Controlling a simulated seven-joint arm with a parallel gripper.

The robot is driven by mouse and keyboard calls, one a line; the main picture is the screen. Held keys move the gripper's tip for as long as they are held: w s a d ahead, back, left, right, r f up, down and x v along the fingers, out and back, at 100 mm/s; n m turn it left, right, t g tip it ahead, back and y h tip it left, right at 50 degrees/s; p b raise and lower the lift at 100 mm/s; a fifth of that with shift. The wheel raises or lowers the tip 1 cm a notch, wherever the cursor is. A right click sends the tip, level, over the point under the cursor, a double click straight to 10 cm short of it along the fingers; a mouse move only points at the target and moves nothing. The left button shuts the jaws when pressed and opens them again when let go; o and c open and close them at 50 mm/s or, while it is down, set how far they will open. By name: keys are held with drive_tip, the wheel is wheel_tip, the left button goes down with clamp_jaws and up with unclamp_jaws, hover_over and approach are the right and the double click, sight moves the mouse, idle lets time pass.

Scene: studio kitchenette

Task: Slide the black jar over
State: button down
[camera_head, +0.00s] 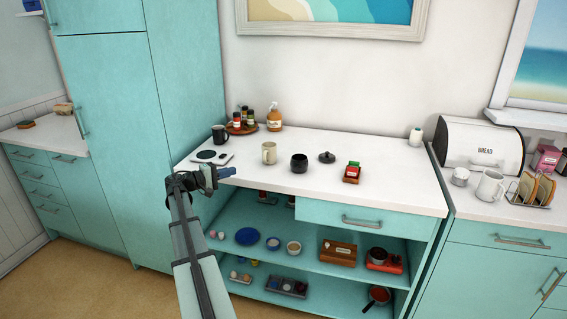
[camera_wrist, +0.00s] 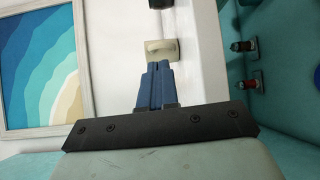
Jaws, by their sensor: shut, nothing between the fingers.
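The black jar (camera_head: 299,164), round and without a lid on it, stands upright on the white counter. A dark lid with a knob (camera_head: 327,157) lies to its right. In the wrist view a dark thing, likely the jar (camera_wrist: 160,4), is cut off by the top edge, beyond the beige mug (camera_wrist: 162,47). My gripper (camera_head: 233,171) is at the counter's front left, apart from the jar and left of it. Its blue fingers (camera_wrist: 157,66) are together with nothing between them, pointing toward the mug.
The beige mug (camera_head: 269,152) stands between my gripper and the jar. A black mug (camera_head: 220,133) and a white plate-like device (camera_head: 206,156) are at the left. A red-and-green item on a wooden base (camera_head: 352,172) is right of the jar. Open shelves lie below.

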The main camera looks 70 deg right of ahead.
sight(299, 164)
drive_tip(key=s+d, duration=0.4)
drive_tip(key=s+d+m+g, duration=0.1)
drive_tip(key=s+d, duration=0.3)
drive_tip(key=d, duration=0.1)
drive_tip(key=s+d+m+g, duration=0.1)
drive_tip(key=s+d, duration=0.4)
drive_tip(key=shift+f+y, duration=0.25)
drive_tip(key=shift+y, duration=0.05)
drive_tip(key=s, duration=0.3)
drive_tip(key=shift+d, duration=0.1)
drive_tip(key=shift+s, duration=0.75)
drive_tip(key=s, duration=1)
drive_tip(key=shift+s, duration=0.4)
drive_tip(key=shift+w+d, duration=0.1)
